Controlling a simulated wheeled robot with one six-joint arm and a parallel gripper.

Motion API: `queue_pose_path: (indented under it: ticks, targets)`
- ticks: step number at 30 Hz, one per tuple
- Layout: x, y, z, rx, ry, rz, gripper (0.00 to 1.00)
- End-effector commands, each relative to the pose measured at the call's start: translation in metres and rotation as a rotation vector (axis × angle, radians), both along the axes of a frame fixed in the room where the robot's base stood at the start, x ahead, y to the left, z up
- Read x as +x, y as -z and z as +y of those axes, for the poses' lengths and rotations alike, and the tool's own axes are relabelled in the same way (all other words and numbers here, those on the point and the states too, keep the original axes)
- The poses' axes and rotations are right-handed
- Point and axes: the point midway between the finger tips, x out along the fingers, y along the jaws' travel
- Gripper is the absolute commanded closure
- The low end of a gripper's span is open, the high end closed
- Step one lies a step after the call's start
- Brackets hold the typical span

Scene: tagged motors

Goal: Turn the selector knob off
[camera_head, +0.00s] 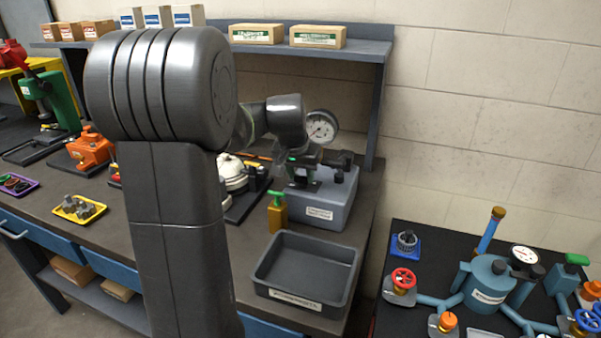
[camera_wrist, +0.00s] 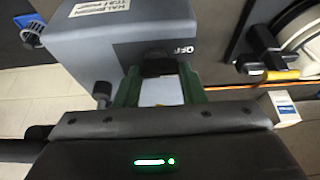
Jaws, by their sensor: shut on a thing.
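In the head view, my gripper (camera_head: 303,165) is at the top of the box, and the knob is hidden there. The knob's exact pointing direction cannot be told.
An open grey bin (camera_head: 266,282) sits in front of the box, with a yellow-brown bottle (camera_head: 277,213) beside it. A white round unit (camera_head: 232,172) stands left of the box. A shelf with cartons (camera_head: 318,36) runs above. A second table (camera_head: 400,228) with valves stands at right.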

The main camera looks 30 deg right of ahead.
Motion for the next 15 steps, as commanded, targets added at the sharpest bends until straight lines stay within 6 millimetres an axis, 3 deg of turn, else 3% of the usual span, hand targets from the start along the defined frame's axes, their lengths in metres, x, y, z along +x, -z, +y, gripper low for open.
queue_pose_path:
  ticks: [8, 9, 12, 15]
  targets:
    - [0.0002, -0.0004, -0.0002, -0.001, -0.002, 0.0, 0.86]
    - [0.0002, -0.0004, -0.0001, -0.001, -0.002, 0.0, 0.62]
    - [0.0001, -0.0004, -0.0001, -0.001, -0.002, 0.0, 0.42]
    - [0.0001, -0.0003, -0.0001, -0.001, -0.001, 0.0, 0.42]
